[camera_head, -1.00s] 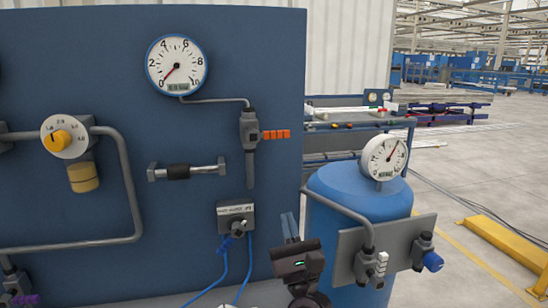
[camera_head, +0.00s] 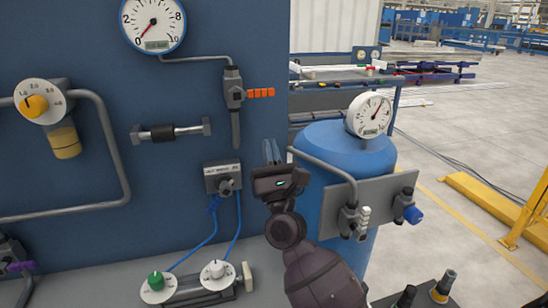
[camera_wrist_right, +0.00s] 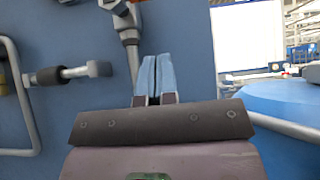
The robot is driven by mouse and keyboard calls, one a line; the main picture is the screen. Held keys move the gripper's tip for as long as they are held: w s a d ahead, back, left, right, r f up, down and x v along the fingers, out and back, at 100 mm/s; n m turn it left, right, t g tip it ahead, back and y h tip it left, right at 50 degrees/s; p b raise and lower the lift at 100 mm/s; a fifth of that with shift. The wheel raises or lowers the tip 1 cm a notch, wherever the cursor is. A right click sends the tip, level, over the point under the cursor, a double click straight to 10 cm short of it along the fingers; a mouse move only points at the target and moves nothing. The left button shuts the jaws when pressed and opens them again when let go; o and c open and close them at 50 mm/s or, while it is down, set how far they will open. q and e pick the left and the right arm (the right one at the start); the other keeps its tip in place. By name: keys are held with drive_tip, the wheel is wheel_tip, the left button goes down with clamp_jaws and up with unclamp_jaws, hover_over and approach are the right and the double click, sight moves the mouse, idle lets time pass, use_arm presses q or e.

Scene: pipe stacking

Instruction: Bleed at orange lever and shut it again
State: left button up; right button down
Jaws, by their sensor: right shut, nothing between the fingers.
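The orange lever (camera_head: 261,93) sticks out level to the right from a grey valve (camera_head: 233,92) on the blue panel, crosswise to its vertical pipe. A round gauge (camera_head: 153,22) above it has its needle near 0. My right gripper (camera_head: 271,152) is below the lever, with its blue fingers pointing up, apart from it. In the right wrist view, the two fingers (camera_wrist_right: 155,75) are together and empty, beside the valve's lower pipe (camera_wrist_right: 131,48). The lever does not show clearly there. My left gripper is out of view.
A blue tank (camera_head: 345,150) with a gauge (camera_head: 370,115) and a bracket with valves (camera_head: 367,200) stands right of my right arm. A grey box with blue hoses (camera_head: 222,178) is left of the gripper. Green and white knobs (camera_head: 216,269) sit low in front.

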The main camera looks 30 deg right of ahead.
sight(251, 94)
drive_tip(key=w+r+p, duration=0.3)
drive_tip(key=r, duration=0.4)
drive_tip(key=shift+w+d+r, duration=0.2)
drive_tip(key=shift+d+r, duration=0.05)
drive_tip(key=shift+d, duration=0.2)
